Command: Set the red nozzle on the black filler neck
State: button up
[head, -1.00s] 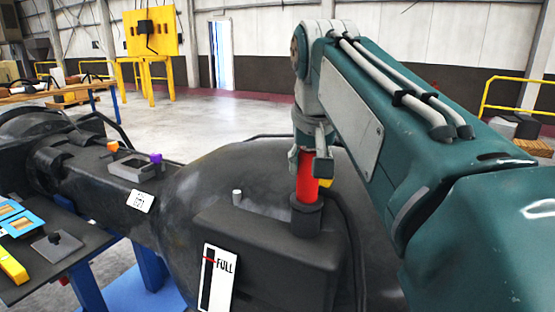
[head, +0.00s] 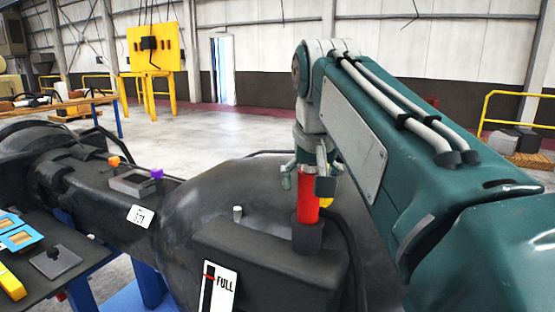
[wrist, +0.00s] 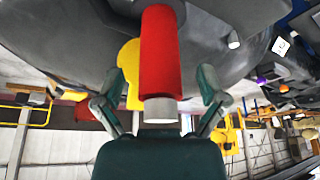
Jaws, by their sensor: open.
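The red nozzle (head: 308,200) stands upright on the black filler neck (head: 307,237), its lower end at the neck's top. How deep it sits I cannot tell. My gripper (head: 308,178) is open above the neck, its fingers spread on either side of the nozzle's upper part. In the wrist view the nozzle (wrist: 160,55) lies between the parted fingertips of my gripper (wrist: 160,82), with a gap on both sides. The nozzle's pale grey end (wrist: 160,110) faces the palm. The neck is not clearly seen in that view.
The neck rises from a dark casting block with a FULL gauge plate (head: 218,288). A small grey peg (head: 237,214) stands to the left. Farther left are orange (head: 114,161) and purple (head: 156,173) knobs. A yellow piece (head: 325,187) shows behind the nozzle.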

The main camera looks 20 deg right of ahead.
jog(key=v, duration=1.1)
jog(key=shift+s, duration=0.15)
